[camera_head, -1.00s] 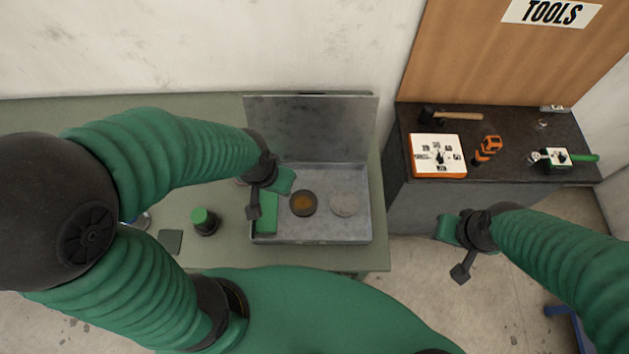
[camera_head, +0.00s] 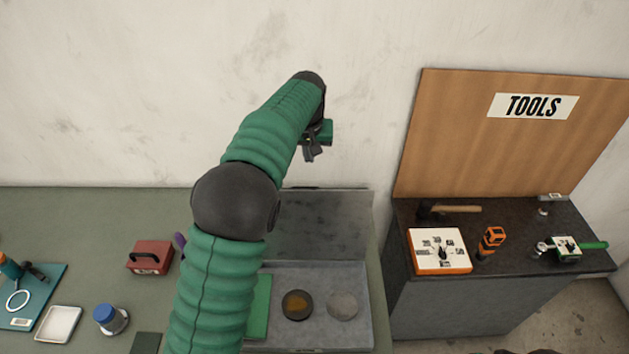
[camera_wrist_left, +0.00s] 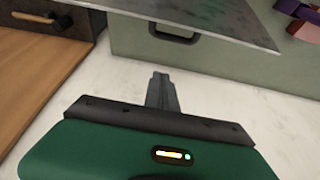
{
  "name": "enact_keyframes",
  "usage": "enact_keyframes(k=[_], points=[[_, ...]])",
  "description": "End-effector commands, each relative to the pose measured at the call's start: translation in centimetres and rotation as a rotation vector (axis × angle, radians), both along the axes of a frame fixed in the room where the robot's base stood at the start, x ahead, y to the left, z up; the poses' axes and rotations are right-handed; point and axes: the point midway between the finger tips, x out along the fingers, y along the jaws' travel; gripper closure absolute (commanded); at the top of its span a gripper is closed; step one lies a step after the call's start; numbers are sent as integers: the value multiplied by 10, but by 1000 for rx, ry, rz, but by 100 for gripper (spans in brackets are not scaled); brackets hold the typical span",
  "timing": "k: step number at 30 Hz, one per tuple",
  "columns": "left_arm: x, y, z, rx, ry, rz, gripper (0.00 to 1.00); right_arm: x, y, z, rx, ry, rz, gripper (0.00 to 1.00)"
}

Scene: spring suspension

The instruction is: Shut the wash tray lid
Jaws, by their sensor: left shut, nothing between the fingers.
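The grey metal wash tray (camera_head: 365,318) stands on the green bench, partly hidden behind my left arm. Its lid (camera_head: 345,222) is up, standing open at the back of the tray. In the left wrist view the lid (camera_wrist_left: 215,18) shows as a grey sheet edge near the top. My left gripper (camera_head: 310,153) is shut and empty, raised above and behind the lid's top edge, near the wall, apart from the lid. Its fingers (camera_wrist_left: 162,92) also show in the left wrist view. My right gripper is out of view.
Inside the tray are a green block (camera_head: 259,308), an amber-filled round dish (camera_head: 297,305) and a pale disc (camera_head: 343,305). A red box (camera_head: 150,257) and a blue-capped jar (camera_head: 110,319) stand left. A dark tool cabinet (camera_head: 470,305) is at right.

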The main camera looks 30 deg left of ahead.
Motion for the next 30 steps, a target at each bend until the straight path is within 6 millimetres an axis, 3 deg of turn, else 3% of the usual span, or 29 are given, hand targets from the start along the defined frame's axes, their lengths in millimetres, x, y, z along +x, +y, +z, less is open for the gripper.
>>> enact_keyframes(k=[12,19,30], points=[[25,11,-78,0,2,-2,100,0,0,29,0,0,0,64],[-6,-3,-77,0,0,-1,100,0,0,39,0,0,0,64],[-9,-5,-81,1,1,-1,100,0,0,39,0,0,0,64]])
